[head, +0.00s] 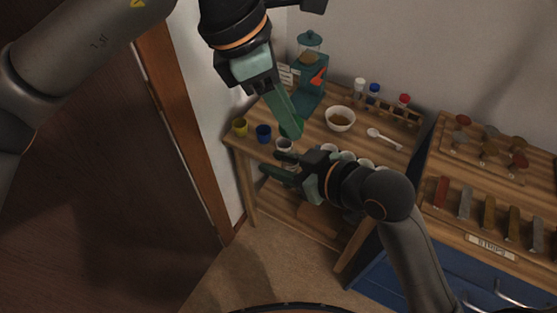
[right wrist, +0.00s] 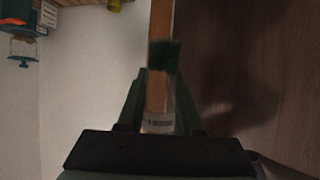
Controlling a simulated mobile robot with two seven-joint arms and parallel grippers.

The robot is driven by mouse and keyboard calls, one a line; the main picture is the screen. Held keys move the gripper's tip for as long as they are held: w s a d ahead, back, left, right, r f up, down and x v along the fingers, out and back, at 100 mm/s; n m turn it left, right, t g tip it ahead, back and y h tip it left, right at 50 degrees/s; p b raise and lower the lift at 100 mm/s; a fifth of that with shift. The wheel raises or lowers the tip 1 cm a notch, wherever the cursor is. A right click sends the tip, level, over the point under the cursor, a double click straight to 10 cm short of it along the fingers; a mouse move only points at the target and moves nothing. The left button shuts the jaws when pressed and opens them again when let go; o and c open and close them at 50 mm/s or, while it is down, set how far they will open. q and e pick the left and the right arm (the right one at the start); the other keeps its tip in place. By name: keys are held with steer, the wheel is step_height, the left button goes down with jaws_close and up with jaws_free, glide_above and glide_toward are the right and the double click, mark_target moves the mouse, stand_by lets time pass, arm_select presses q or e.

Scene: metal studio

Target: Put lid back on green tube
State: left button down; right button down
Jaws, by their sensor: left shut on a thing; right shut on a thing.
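My right gripper (head: 279,169) reaches in from the lower right and points left beside the wooden table's front edge. In the right wrist view its fingers (right wrist: 160,108) are shut on a clear tube (right wrist: 158,125) with a pale label. A dark green part (right wrist: 163,55) shows at the tube's far end; I cannot tell whether it is contents or a cap. My left gripper (head: 291,129) points down from above, close over my right gripper. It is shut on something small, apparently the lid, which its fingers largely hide. Whether lid and tube touch is hidden.
On the table are a yellow cup (head: 240,127), a blue cup (head: 263,133), a white cup (head: 284,145), a teal machine (head: 311,82), a bowl (head: 340,118) and a spoon (head: 384,138). A rack (head: 389,110) holds white-, blue- and red-capped tubes. A door (head: 100,170) stands left.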

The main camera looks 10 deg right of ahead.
mark_target(286, 137)
arm_select(q)
steer(key=shift+f, duration=2.05)
steer(key=shift+r, duration=0.15)
steer(key=shift+f, duration=1.05)
steer(key=shift+f, duration=1.35)
steer(key=shift+s, duration=0.1)
